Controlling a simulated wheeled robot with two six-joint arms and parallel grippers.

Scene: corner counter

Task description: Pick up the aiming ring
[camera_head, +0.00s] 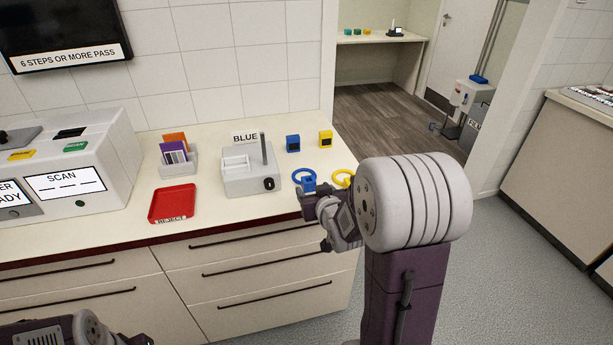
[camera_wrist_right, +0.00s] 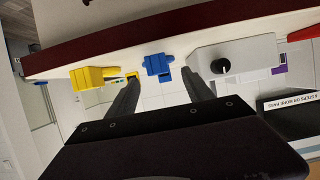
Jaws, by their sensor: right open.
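A blue ring (camera_head: 298,174) with a blue block (camera_head: 309,183) at its front lies near the counter's front edge. A yellow ring (camera_head: 342,177) lies to its right, partly hidden behind my right arm. The pictures do not mark which is the aiming ring. My right gripper (camera_head: 306,196) is at the counter's edge, just in front of the blue ring. In the right wrist view its two fingers (camera_wrist_right: 160,80) are spread and empty, with a blue block-shaped part (camera_wrist_right: 157,65) in line with the gap. My left arm shows at the bottom left; its jaws cannot be made out.
A grey device (camera_head: 250,180) labelled BLUE stands left of the rings. A blue block (camera_head: 293,143) and a yellow block (camera_head: 325,139) stand behind them. A red reject tray (camera_head: 173,203), a card holder (camera_head: 179,162) and a scan machine (camera_head: 80,165) are further left.

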